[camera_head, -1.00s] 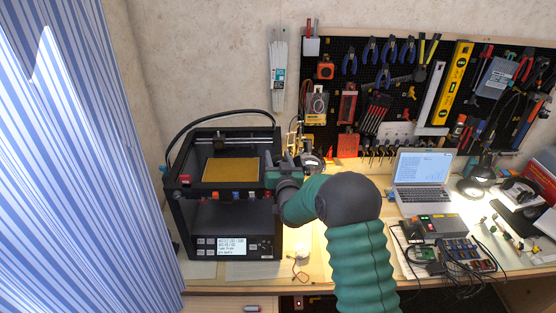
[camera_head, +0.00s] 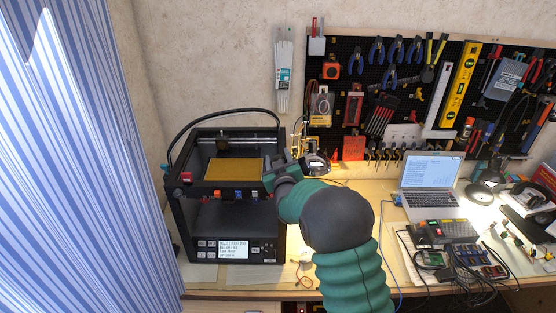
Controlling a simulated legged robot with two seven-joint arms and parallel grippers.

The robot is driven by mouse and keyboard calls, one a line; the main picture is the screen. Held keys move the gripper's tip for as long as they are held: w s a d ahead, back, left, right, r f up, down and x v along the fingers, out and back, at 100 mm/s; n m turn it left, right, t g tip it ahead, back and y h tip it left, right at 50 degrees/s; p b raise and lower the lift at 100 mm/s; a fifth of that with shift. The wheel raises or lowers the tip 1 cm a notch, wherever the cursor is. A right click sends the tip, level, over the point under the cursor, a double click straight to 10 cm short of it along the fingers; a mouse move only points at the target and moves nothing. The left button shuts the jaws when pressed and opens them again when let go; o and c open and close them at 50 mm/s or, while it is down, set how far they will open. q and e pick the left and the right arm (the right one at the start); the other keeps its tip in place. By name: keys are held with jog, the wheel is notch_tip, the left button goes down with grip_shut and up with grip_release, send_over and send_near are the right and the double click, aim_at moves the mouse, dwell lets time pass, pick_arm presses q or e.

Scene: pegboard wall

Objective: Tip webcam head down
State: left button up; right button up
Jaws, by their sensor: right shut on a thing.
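My right gripper (camera_head: 268,179) is at the upper right edge of the black 3D printer (camera_head: 180,225), beside its tan build plate (camera_head: 222,171). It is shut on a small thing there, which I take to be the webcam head. The jaws and my green right arm hide most of it, so I cannot make out its shape or tilt. My left gripper is out of view.
The printer's frame is close to the gripper on the left. A round-headed stand (camera_head: 316,166) is just behind and right of it. A laptop (camera_head: 430,173), a desk lamp (camera_head: 487,180) and cabled electronics (camera_head: 447,232) are at right. A pegboard (camera_head: 400,100) of tools hangs behind.

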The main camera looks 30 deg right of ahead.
jog(key=shift+f, duration=0.25)
jog(key=o, duration=1)
jog(key=shift+c, duration=0.2)
jog(key=o, duration=0.4)
jog(key=shift+w+d, duration=0.1)
jog(key=shift+w, duration=0.05)
jog(key=shift+d, duration=0.1)
jog(key=shift+r, duration=0.1)
jog(key=b+v, duration=0.3)
jog(key=v, duration=1.3)
jog(key=shift+s+b, duration=0.3)
jog(key=shift+b, duration=0.05)
